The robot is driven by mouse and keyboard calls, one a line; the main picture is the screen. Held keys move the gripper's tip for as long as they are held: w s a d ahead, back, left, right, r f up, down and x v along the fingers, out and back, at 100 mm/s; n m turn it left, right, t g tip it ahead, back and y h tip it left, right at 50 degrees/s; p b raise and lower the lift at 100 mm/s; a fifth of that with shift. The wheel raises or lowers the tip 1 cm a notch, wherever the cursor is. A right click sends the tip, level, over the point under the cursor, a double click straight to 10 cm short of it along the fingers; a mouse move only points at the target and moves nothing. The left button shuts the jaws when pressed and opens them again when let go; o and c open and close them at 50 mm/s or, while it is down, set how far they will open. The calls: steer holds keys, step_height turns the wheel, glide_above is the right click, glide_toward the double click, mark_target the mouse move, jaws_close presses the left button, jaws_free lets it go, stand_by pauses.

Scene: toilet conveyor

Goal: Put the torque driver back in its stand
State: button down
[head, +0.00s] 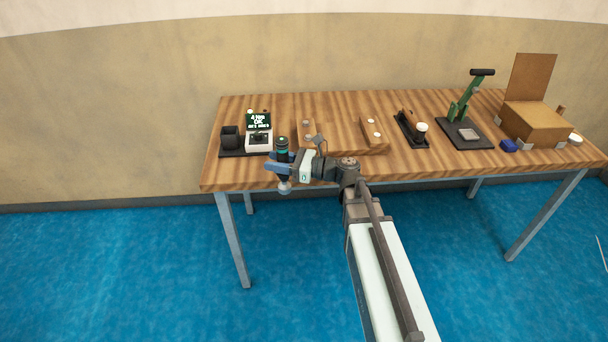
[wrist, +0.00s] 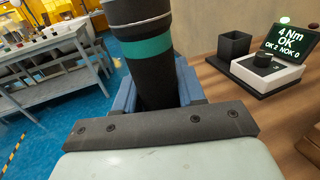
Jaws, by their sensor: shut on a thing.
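The torque driver (head: 283,158) is a dark cylinder with a teal band, seen upright in the head view. My gripper (head: 281,166) is shut around its body and holds it by the table's front left edge. In the wrist view the driver (wrist: 150,60) stands between the blue fingers, its top cut off by the frame. The stand looks to be the square black open-topped cup (head: 230,136) on a black base at the table's left end. The cup also shows in the wrist view (wrist: 234,47), apart from the driver, and looks empty.
Beside the cup is a white controller (head: 259,141) with a screen reading "4 Nm OK". A wooden fixture (head: 345,145), a black tray (head: 411,130), a green-handled press (head: 462,120) and a cardboard box (head: 535,122) stand to the right on the wooden table (head: 222,177).

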steer(key=w+a+r+n+g, duration=0.1)
steer(key=w+a+r, duration=0.4)
steer(key=w+a, duration=0.25)
steer(key=w+a+r+g, duration=0.1)
steer(key=w+a+r, duration=0.45)
steer(key=a, duration=0.35)
steer(key=w+a+r+m+t, duration=0.1)
steer(key=w+a+r+t, duration=0.1)
steer(key=w, duration=1)
steer(key=shift+w+m+t, duration=0.4)
steer(key=shift+t, duration=0.2)
steer(key=shift+a, duration=0.1)
steer(key=shift+f, duration=2.05)
steer(key=shift+f, duration=0.3)
step_height(320, 180, down, 8)
steer(key=shift+r, duration=0.25)
